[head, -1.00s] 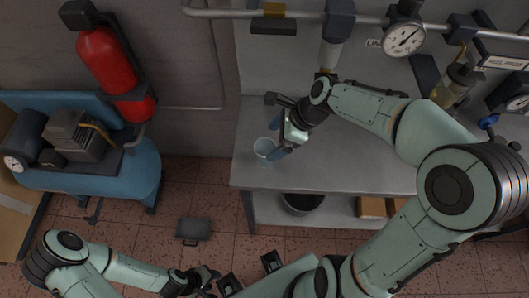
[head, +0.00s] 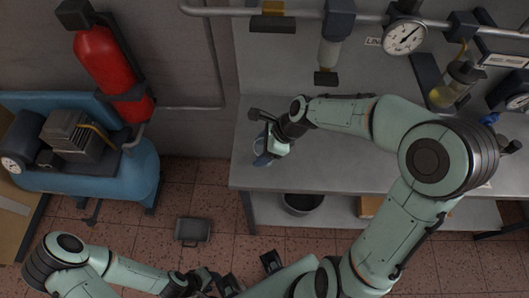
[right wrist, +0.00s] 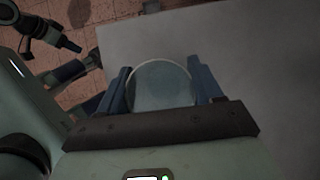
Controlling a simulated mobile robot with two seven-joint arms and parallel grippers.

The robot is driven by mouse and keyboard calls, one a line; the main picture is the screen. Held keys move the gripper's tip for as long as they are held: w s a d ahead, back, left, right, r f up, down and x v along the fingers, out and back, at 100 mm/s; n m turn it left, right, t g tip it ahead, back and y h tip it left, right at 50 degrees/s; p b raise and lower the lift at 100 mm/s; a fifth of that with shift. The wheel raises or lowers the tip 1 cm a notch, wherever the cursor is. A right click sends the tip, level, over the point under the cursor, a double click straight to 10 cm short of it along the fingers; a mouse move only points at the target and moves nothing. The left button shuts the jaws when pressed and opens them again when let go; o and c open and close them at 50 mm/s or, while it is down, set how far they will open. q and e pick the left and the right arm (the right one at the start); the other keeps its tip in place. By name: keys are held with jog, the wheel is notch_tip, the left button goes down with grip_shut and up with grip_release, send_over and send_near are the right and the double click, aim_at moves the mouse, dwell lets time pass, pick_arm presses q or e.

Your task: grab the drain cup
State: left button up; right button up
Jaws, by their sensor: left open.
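The drain cup (head: 258,146) is a clear round cup on the grey workbench (head: 330,172), near its left end. My right gripper (head: 262,153) is over it and hides most of it in the head view. In the right wrist view the cup (right wrist: 161,84) lies between the two blue fingers of the right gripper (right wrist: 163,88), which stand apart on either side of its rim. I cannot see whether they touch it. My left gripper (head: 208,277) is open and empty, low in the head view, away from the bench.
A dark round bin (head: 302,204) and a brown box (head: 368,206) are on the lower shelf. A grey tray (head: 193,230) lies on the tiled floor. A valve outlet (head: 327,76) hangs above the bench. A blue compressor (head: 130,165) stands at left.

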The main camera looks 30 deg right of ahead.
jog(key=shift+c, duration=0.8)
